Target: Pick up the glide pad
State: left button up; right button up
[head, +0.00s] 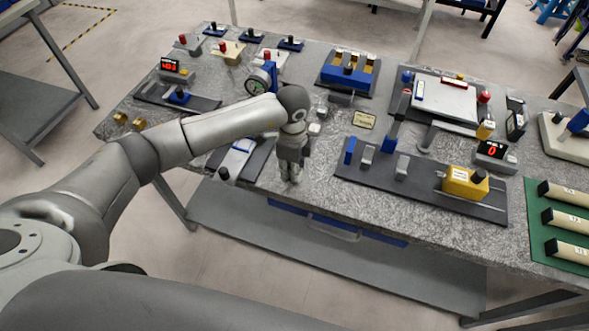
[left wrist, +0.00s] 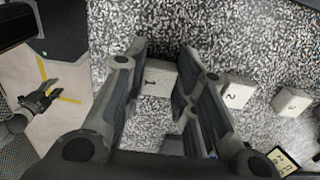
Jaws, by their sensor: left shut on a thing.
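The glide pad appears to be the small pale block marked 1 (left wrist: 158,78), in the left wrist view. It sits between the fingers of my left gripper (left wrist: 160,72), which is shut on it, with the speckled grey bench top right behind. In the head view my left gripper (head: 290,178) points down at the bench near its front edge. The pad is hidden there by the gripper. Similar pale blocks marked 2 (left wrist: 237,92) and 3 (left wrist: 291,102) lie to the right in the wrist view, apart from the fingers. My right gripper (left wrist: 45,97) shows small at the left, apparently open and empty.
A dark base plate (head: 425,188) with a yellow block (head: 465,182) stands right of the gripper. A dial gauge (head: 258,82) stands behind the arm. A small tan label plate (head: 363,120) lies behind to the right. The bench's front edge is close.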

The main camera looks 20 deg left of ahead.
pick_arm(q)
jog(key=shift+r, duration=0.1)
jog(key=shift+r+b, duration=0.45)
jog(key=shift+r, duration=0.05)
jog(key=s+r+b, duration=0.4)
jog(key=s+r, duration=0.7)
jog(key=s, duration=0.3)
jog(key=shift+r, duration=0.4)
jog(key=shift+d, duration=0.1)
